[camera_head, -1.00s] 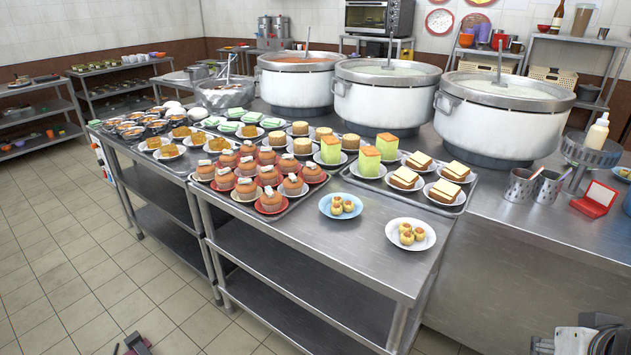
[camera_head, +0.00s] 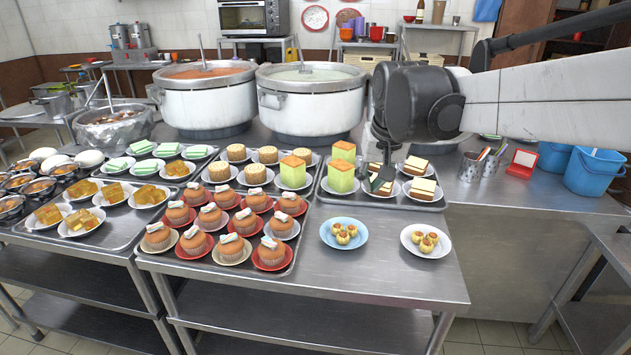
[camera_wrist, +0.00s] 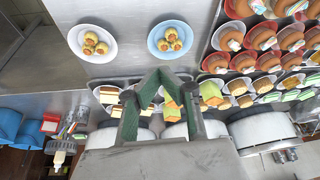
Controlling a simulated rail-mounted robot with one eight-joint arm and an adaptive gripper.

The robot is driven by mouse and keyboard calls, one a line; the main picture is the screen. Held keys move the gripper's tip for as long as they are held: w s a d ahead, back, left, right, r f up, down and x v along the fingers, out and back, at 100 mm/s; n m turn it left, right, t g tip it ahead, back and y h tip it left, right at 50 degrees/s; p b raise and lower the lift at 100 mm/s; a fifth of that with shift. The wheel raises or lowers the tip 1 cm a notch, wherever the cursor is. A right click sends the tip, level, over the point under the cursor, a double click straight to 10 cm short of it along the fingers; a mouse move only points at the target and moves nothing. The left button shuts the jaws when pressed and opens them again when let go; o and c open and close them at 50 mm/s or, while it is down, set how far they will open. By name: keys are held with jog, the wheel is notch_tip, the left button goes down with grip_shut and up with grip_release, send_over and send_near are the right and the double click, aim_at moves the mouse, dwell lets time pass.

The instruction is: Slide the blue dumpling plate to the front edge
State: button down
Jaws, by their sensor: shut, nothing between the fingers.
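The blue dumpling plate (camera_head: 326,241) sits on the bare steel counter, in front of the trays and back from the counter's front edge. It holds several small yellow dumplings (camera_head: 344,233). It also shows in the wrist view (camera_wrist: 152,47). My gripper (camera_head: 379,181) is behind the plate and to its right, over the tray of sandwiches and green cakes, not touching the plate. In the wrist view its green fingers (camera_wrist: 161,76) meet at the tips, shut and empty, with the plate beyond them. The fingers' exact height is hard to tell.
A white plate (camera_head: 408,246) of dumplings stands close to the right of the blue plate. A tray of orange cupcakes (camera_head: 291,267) lies to its left. The steel counter (camera_head: 370,280) in front is clear. Large stockpots (camera_head: 318,105) stand behind.

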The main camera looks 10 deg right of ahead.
jog(key=w+d+f+m+g+p, duration=0.1)
jog(key=w+f, duration=0.1)
jog(key=w, duration=0.6)
jog(key=w+f+g, duration=0.1)
jog(key=w+f, duration=0.1)
jog(key=w, duration=0.5)
jog(key=m+g+p, duration=0.1)
jog(key=g+p, duration=0.1)
send_over(347, 214)
notch_tip(347, 214, down, 12)
jog(key=f, duration=0.4)
jog(key=f+b, duration=0.1)
jog(key=f, duration=0.3)
jog(key=shift+w+f, duration=0.2)
jog(key=shift+f, duration=0.15)
jog(key=shift+s+f, duration=0.25)
jog(key=shift+s, duration=0.05)
jog(key=shift+s+a+r, duration=0.1)
jog(key=shift+s+a, duration=0.1)
jog(key=shift+s, duration=0.35)
jog(key=shift+s+a+r, duration=0.1)
jog(key=shift+s+a, duration=0.05)
jog(key=shift+s, duration=0.35)
jog(key=shift+s+a+f, duration=0.15)
jog(key=shift+s+a, duration=0.05)
jog(key=shift+s, duration=0.4)
